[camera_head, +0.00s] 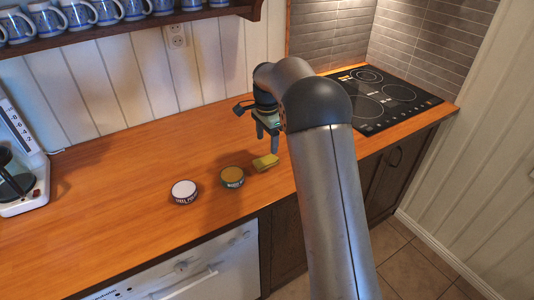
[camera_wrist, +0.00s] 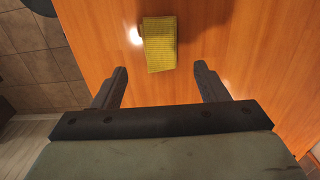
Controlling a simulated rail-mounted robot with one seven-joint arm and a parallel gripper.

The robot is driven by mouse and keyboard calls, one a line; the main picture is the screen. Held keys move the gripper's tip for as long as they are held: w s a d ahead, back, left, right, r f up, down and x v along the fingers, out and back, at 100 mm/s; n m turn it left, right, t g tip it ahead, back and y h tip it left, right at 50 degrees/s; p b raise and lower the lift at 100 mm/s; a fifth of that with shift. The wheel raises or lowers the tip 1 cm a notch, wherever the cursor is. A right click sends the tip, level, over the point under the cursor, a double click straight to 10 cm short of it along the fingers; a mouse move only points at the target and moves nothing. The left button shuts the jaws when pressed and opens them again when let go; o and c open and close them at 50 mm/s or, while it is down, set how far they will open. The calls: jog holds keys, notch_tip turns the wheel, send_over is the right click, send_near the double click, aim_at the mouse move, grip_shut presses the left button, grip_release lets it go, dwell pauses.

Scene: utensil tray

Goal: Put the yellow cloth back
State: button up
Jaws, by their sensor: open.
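The yellow cloth (camera_head: 265,162) is a small folded pad lying on the wooden counter, right of two round tins. In the wrist view the cloth (camera_wrist: 160,44) lies ahead of my fingertips, roughly centred between their lines. My gripper (camera_head: 267,142) hangs above the counter close to the cloth, pointing down. In the wrist view my gripper (camera_wrist: 160,78) shows its two dark fingers wide apart with nothing between them. A tin with a yellowish top (camera_head: 232,177) and a tin with a white top (camera_head: 184,191) stand left of the cloth.
A black cooktop (camera_head: 385,97) is set in the counter (camera_head: 110,190) at the right. A coffee maker (camera_head: 18,165) stands at the far left. A shelf (camera_head: 130,27) with several blue mugs hangs above. The counter's front edge lies close to the tins and cloth.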

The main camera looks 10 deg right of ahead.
jog(key=s+r+n, duration=0.3)
jog(key=s+r, duration=0.1)
jog(key=s, duration=0.5)
jog(key=s+r+n, duration=0.3)
jog(key=s+r, duration=0.1)
jog(key=s, duration=0.4)
jog(key=s+f+n, duration=0.3)
jog(key=s+n, duration=0.1)
jog(key=s, duration=0.7)
jog(key=s+f+n, duration=0.3)
jog(key=s+n, duration=0.1)
jog(key=s, duration=0.7)
jog(key=shift+s+a+t, duration=0.2)
jog(key=shift+a+t, duration=0.05)
jog(key=shift+t, duration=0.05)
